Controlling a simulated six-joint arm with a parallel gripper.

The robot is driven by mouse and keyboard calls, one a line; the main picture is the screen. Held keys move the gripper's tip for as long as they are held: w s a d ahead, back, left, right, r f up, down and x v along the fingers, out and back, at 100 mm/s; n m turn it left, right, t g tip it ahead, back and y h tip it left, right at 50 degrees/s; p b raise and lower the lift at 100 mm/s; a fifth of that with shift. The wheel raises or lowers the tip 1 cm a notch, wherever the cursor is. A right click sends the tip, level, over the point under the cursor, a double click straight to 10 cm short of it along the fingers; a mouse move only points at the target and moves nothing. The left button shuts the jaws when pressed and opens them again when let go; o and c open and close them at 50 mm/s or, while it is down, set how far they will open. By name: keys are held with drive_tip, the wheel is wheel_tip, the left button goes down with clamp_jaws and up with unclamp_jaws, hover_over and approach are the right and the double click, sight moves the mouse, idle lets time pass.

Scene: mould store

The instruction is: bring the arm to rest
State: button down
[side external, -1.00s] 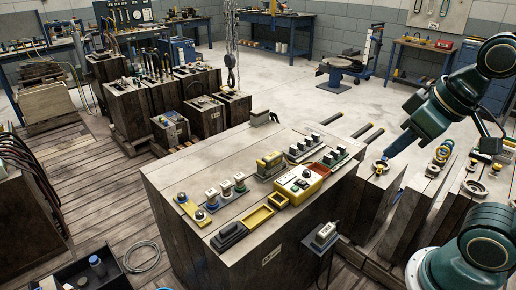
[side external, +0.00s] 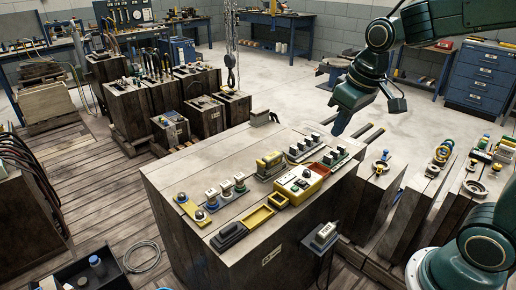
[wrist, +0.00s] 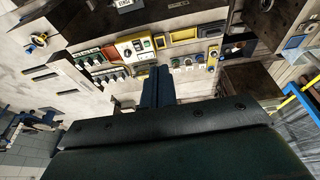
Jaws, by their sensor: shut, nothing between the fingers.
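My gripper (side external: 338,126) hangs in the air above the back right corner of the large wooden block (side external: 180,165), pointing down and slightly left. Its blue fingers are together and hold nothing. In the wrist view my gripper (wrist: 157,75) shows as a closed blue shape in front of the block's top. The dark green arm reaches in from the upper right.
The block top carries a yellow control box (side external: 302,184), yellow trays (side external: 257,218), a black-capped part (side external: 229,236) and several switches and knobs. Narrower wooden blocks with ring fittings (side external: 379,165) stand to the right. A hook (side external: 231,77) hangs on a chain behind. Open floor lies beyond.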

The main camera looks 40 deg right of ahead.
drive_tip(key=w+d+f+g, duration=0.2)
drive_tip(key=w+d+f, duration=0.2)
drive_tip(key=w+f, duration=0.55)
drive_tip(key=g, duration=0.1)
hover_over(295, 188)
wheel_tip(295, 188, down, 12)
drive_tip(key=shift+f, duration=0.1)
drive_tip(key=shift+f, duration=3.15)
drive_tip(key=shift+f, duration=0.85)
idle(0.7)
drive_tip(key=shift+r, duration=3.5)
